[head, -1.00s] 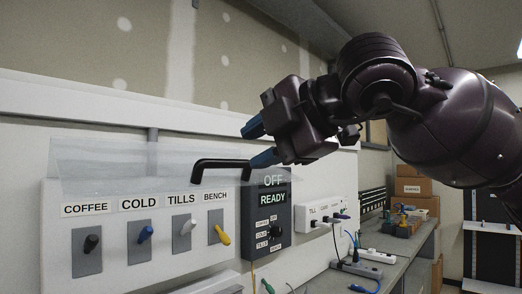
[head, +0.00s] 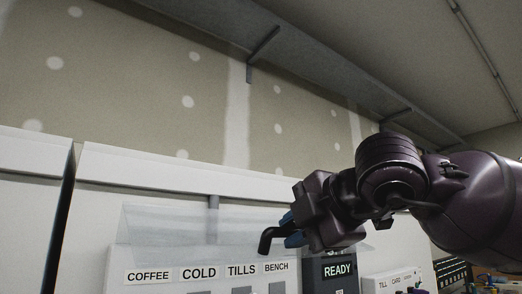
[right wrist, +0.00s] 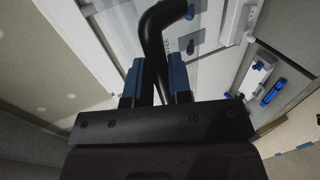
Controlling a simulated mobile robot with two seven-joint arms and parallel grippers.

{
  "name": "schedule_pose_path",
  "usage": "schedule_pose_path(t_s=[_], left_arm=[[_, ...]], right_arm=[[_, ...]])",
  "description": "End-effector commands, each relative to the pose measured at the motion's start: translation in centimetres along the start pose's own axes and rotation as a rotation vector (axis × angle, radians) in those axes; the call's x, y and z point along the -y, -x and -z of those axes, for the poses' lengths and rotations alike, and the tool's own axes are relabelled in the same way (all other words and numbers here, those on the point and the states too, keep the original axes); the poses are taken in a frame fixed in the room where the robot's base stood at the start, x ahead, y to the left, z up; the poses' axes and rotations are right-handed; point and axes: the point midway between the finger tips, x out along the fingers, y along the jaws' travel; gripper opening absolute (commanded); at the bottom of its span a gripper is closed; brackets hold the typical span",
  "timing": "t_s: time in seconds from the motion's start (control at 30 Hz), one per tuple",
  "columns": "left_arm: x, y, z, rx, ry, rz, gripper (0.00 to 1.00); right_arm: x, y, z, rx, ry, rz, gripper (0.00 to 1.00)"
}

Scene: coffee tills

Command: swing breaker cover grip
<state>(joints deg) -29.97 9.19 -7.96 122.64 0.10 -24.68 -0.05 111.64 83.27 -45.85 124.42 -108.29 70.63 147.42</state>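The clear breaker cover (head: 155,228) is a see-through panel standing above the switch labels in the head view. Its black bent grip (head: 267,240) sits at its right end. My right gripper (head: 290,229) reaches in from the right with its blue fingers at the grip. In the right wrist view the grip (right wrist: 152,35) runs between the two blue fingers, one close on each side, and the fingers look closed on it. The exact contact is hard to see. My left gripper is not in view.
Below the cover is the switch panel (head: 165,260) labelled COFFEE, COLD, TILLS and BENCH. A dark box (head: 338,272) reading READY stands to its right, with a white socket strip (head: 392,281) beyond. A grey shelf (head: 300,50) runs overhead along the wall.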

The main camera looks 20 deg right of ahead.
Motion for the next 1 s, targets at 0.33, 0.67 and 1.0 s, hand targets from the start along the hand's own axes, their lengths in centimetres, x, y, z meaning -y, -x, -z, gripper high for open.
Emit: schedule_pose_path(t_s=[0.33,0.67,1.0], left_arm=[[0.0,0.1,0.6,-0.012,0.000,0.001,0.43],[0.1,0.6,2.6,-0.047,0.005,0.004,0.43],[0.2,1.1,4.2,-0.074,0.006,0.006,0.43]], right_arm=[[-0.5,0.4,0.1,0.000,0.001,-0.006,0.00],[-3.5,1.0,0.2,-0.002,0.001,-0.009,0.00],[-5.9,1.2,0.1,-0.001,0.001,-0.007,0.00]])
